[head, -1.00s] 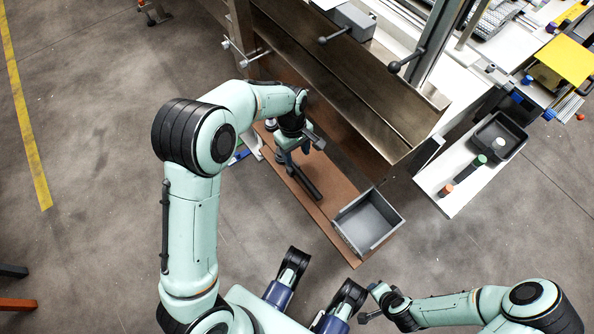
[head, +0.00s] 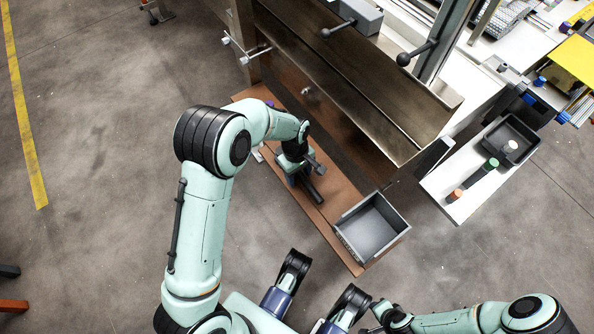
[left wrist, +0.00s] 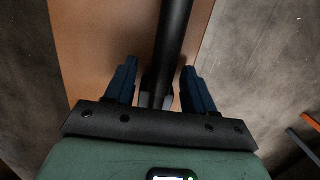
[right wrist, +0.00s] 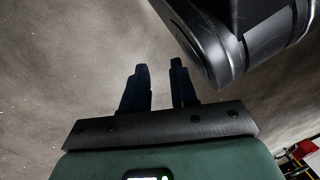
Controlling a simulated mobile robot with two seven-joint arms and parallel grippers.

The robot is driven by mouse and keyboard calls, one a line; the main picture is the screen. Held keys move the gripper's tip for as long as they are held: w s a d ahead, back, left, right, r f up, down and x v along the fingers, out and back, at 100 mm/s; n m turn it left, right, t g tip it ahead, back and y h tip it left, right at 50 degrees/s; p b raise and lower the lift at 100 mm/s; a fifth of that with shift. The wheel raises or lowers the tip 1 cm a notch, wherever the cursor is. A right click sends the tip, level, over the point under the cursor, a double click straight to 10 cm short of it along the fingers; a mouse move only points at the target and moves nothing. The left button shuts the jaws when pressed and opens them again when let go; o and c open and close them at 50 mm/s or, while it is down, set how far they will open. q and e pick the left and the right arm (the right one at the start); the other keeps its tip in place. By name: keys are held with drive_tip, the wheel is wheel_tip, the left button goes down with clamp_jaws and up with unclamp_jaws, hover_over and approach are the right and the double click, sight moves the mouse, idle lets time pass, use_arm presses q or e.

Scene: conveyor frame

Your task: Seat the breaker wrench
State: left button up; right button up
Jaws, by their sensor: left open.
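A dark bar, which looks like the breaker wrench (head: 315,193), lies along the brown board (head: 335,212) below the steel frame. My left gripper (head: 303,178) is over it and hides much of it in the head view. In the left wrist view the wrench (left wrist: 174,38) runs between the two blue fingers of my left gripper (left wrist: 158,82), which are open with a gap on both sides. My right gripper (right wrist: 160,75) is empty, its fingers a little apart, over bare floor. In the head view it is low at the right and small.
A grey open bin (head: 372,228) stands at the board's near end. The steel conveyor frame (head: 340,80) rises beside the board, with ball-ended levers (head: 403,58). A white shelf (head: 455,205) at the right holds a black tray (head: 510,141) and several capped cylinders.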

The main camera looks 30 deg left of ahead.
use_arm(q)
drive_tip(key=shift+r, duration=0.1)
clamp_jaws()
drive_tip(key=shift+r, duration=0.15)
use_arm(e)
drive_tip(key=shift+r, duration=0.1)
